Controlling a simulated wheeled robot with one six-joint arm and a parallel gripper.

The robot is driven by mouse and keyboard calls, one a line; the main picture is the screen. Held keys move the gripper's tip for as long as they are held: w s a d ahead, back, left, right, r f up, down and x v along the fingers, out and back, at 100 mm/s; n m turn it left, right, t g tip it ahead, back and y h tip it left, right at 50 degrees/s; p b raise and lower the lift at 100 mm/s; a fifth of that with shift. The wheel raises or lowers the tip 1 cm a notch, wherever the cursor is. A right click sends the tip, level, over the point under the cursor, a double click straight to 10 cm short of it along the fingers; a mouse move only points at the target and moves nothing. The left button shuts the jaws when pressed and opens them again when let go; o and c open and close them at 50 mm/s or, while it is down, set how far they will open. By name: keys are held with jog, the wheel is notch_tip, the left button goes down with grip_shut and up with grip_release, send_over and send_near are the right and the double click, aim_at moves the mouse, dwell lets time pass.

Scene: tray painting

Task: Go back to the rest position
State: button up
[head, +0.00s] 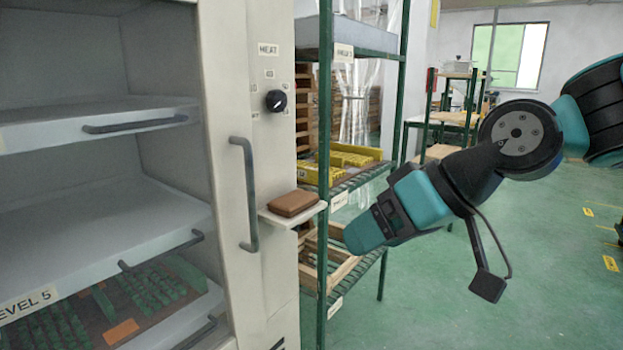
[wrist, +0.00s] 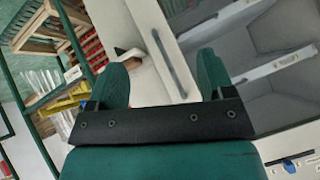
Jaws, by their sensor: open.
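My gripper (head: 366,232) is teal and black and reaches in from the right in the head view. It hangs in the air in front of the green rack, right of a small white ledge. In the wrist view my gripper (wrist: 161,78) shows two green fingers spread apart with nothing between them. The cabinet door's bar handle (wrist: 168,58) lies beyond the gap. The arm is bent at its elbow at the right of the head view.
A brown block (head: 294,203) lies on the small ledge (head: 283,216). The beige cabinet (head: 222,70) stands open at left, with shelves and a lower tray (head: 95,320) of green parts. The green rack (head: 323,130) holds yellow boxes (head: 348,155). Green floor is free at right.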

jog(key=s+d+f+g+h, duration=0.2)
jog(key=s+d+f, duration=0.15)
jog(key=s, duration=0.45)
jog(key=s+d+f+g+h, duration=0.2)
jog(key=s+d+f, duration=0.15)
jog(key=s, duration=0.35)
notch_tip(320, 180, up, 20)
jog(key=p, duration=2)
jog(key=shift+w+a+m, duration=0.2)
jog(key=shift+a+m, duration=0.1)
jog(key=shift+a, duration=0.1)
